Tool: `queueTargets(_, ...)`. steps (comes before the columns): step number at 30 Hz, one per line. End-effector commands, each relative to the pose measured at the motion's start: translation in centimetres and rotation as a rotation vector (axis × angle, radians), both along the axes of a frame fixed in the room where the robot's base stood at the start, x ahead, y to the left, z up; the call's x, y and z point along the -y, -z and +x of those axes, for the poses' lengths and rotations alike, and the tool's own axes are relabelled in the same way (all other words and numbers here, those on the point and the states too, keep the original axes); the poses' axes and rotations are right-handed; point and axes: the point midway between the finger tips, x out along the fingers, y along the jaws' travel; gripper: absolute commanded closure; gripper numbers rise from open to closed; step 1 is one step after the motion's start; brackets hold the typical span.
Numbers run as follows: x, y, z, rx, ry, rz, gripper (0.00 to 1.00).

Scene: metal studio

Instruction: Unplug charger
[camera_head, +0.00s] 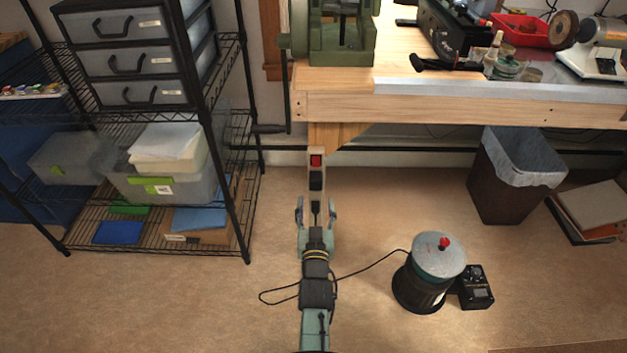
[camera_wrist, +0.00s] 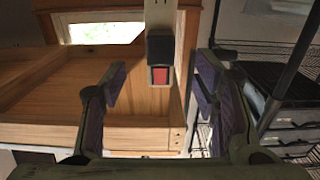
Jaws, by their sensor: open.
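A black charger (camera_head: 316,181) is on a pale upright power strip (camera_head: 316,153) at the front of the bench, just below a red switch (camera_head: 316,160). In the wrist view, which is upside down, the charger (camera_wrist: 160,46) shows above the red switch (camera_wrist: 159,76). My gripper (camera_head: 316,210) is open and empty, pointing at the strip. In the wrist view its fingers (camera_wrist: 162,80) stand apart, left and right of the strip. I cannot tell how much distance remains between fingertips and charger.
A wooden workbench (camera_head: 430,105) is above and behind. A wire shelf rack (camera_head: 226,165) stands left. A dark cable (camera_head: 372,264) loops on the floor towards a canister (camera_head: 438,256) beside a black box (camera_head: 474,288). A waste bin (camera_head: 505,185) stands right.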

Motion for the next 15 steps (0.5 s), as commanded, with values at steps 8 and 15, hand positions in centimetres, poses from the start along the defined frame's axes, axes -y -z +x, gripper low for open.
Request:
queueTargets(8,0.0,-0.1,0.9,0.003,-0.001,0.001,0.45)
queueTargets(15,0.0,-0.1,4.1,0.005,0.000,-0.001,0.45)
